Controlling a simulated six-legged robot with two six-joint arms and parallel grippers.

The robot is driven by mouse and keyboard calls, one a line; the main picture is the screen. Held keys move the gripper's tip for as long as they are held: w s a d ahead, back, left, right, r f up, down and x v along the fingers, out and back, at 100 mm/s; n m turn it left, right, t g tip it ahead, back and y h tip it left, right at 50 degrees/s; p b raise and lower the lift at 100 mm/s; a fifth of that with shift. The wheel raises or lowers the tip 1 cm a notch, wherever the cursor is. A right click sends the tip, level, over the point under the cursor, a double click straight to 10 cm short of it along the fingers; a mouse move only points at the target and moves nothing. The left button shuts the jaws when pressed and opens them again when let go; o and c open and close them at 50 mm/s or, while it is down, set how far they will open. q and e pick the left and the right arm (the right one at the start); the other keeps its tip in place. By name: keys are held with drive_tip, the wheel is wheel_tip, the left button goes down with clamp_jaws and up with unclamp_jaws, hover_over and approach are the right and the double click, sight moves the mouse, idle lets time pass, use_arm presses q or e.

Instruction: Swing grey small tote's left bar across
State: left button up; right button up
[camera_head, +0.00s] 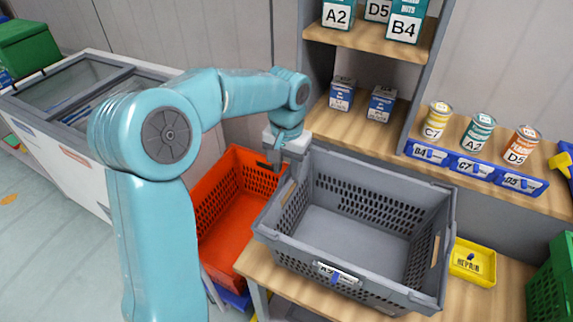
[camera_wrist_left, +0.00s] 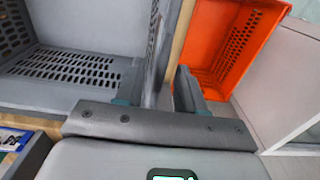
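The grey tote (camera_head: 360,265) stands open and empty on the wooden bench. Its near side carries a label and a small blue piece. A bar along its left rim (camera_head: 268,216) cannot be told clearly from the rim. My left gripper (camera_head: 275,160) points down at the tote's back left corner. In the left wrist view, my left gripper (camera_wrist_left: 158,88) has its two fingers apart, with the tote's grey left side (camera_wrist_left: 155,50) running between them. I cannot tell whether either finger touches it. My right gripper is not in view.
An orange tote (camera_head: 220,215) sits lower, left of the bench (camera_head: 465,300). A yellow bin (camera_head: 472,262) and a green crate (camera_head: 552,285) are right of the grey tote. Shelves with cans and boxes (camera_head: 341,95) stand behind. A white freezer (camera_head: 60,165) is at left.

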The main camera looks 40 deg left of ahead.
use_arm(q)
drive_tip(key=shift+a, duration=0.1)
drive_tip(key=c, duration=0.5)
drive_tip(key=shift+o, duration=0.2)
drive_tip(key=shift+w+d+r+p, duration=0.25)
drive_tip(key=shift+d+r+p, duration=0.2)
drive_tip(key=shift+d, duration=0.2)
drive_tip(key=shift+w+d+r+p, duration=0.15)
drive_tip(key=shift+d, duration=0.25)
drive_tip(key=shift+w+d+r+p, duration=0.1)
drive_tip(key=shift+d+r+p, duration=0.05)
drive_tip(key=shift+d, duration=0.3)
